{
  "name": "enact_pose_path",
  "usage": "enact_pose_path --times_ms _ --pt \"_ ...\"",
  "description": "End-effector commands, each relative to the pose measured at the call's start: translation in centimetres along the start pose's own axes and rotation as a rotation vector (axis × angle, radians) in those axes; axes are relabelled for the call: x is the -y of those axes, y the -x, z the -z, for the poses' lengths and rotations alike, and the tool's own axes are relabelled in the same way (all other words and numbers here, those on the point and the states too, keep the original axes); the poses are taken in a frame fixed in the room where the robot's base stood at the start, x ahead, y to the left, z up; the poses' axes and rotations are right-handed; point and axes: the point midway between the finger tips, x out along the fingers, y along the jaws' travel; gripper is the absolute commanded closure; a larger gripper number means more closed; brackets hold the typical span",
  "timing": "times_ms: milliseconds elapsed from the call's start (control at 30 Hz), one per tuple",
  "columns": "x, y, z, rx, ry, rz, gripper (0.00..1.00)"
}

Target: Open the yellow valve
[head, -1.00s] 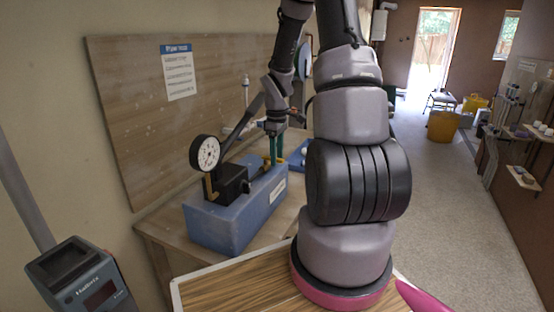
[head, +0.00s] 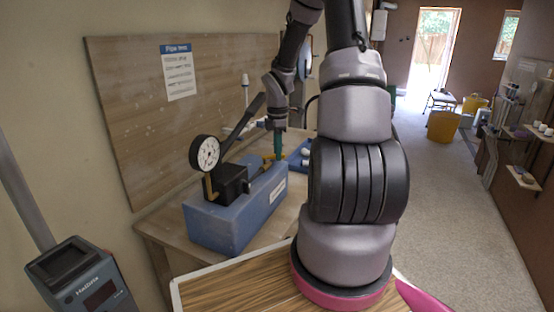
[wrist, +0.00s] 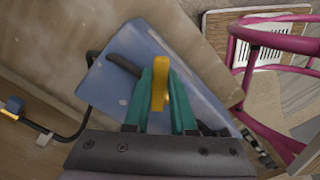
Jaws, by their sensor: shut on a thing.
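The yellow valve (head: 267,157) sits on top of the blue pump box (head: 222,230), at its far end. In the wrist view its yellow handle (wrist: 160,84) stands between the two green fingers. My gripper (head: 278,155) points down there, shut on that handle; it also shows in the wrist view (wrist: 161,98). In the head view the fingers partly hide the valve.
A round dial gauge (head: 205,153) and a black block (head: 229,184) with a long dark lever (head: 244,126) stand on the box, left of my gripper. A blue tray (head: 299,158) lies behind on the wooden bench (head: 160,232). A wooden board (head: 135,125) rises behind.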

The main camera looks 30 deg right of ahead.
Motion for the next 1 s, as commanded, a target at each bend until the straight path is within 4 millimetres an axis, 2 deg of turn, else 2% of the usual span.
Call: enact_pose_path --times_ms 300,367,600,700,1000 --pt "-0.3 0.1 0.1 -0.001 0.047 -0.003 1.00" --pt "-0.6 0.0 0.2 -0.002 0.124 -0.002 1.00" --pt "-2.4 0.1 1.0 -0.002 0.561 -0.003 1.00" --pt "-2.7 0.0 1.2 -0.002 0.667 -0.002 1.00" --pt "-2.9 0.1 1.3 -0.001 0.707 -0.002 1.00"
